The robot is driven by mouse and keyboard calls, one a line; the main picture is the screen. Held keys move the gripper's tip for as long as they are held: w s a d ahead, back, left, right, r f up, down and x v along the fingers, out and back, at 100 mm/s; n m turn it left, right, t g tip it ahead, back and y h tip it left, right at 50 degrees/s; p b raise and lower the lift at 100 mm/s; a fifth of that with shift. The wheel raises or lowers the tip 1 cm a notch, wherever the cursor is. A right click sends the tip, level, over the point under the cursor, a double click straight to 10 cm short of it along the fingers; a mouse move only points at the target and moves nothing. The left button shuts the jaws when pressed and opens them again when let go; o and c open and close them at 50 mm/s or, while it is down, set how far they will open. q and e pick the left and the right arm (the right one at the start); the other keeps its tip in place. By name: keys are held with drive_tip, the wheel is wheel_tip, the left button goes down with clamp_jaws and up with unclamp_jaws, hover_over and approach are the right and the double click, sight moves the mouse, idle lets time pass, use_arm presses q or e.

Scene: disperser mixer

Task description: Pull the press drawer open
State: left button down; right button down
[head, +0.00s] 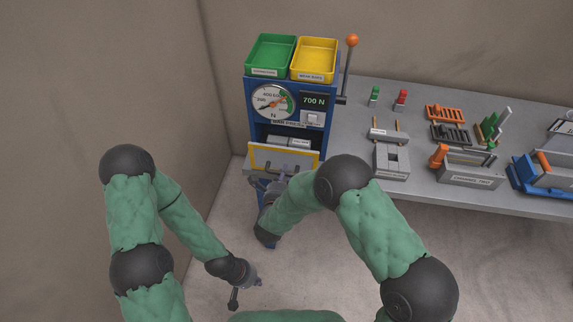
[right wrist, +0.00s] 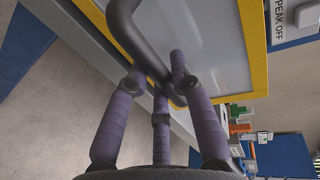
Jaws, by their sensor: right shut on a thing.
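The blue press (head: 287,118) stands at the table's left end. Its drawer has a pale front panel (head: 283,158) with a yellow frame, low on the press. In the right wrist view this panel (right wrist: 205,45) fills the upper middle, with a dark curved handle (right wrist: 123,22) on it. My right gripper (head: 272,186) is at the drawer front, its purple fingers (right wrist: 160,85) shut around the handle bar. The arm hides part of the handle in the head view. My left gripper (head: 247,290) is low over the floor, away from the press, with its fingers spread and empty.
A green tray (head: 271,54) and a yellow tray (head: 314,59) sit on top of the press. A lever with an orange knob (head: 351,41) stands at its right. The grey table (head: 345,125) holds racks and fixtures. The floor before the press is clear.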

drive_tip(key=f+v, duration=0.1)
drive_tip(key=v, duration=0.8)
drive_tip(key=shift+s+f, duration=0.15)
drive_tip(key=shift+f, duration=0.3)
drive_tip(key=c, duration=1.1)
unclamp_jaws()
drive_tip(key=shift+o, duration=0.2)
drive_tip(key=v, duration=1.2)
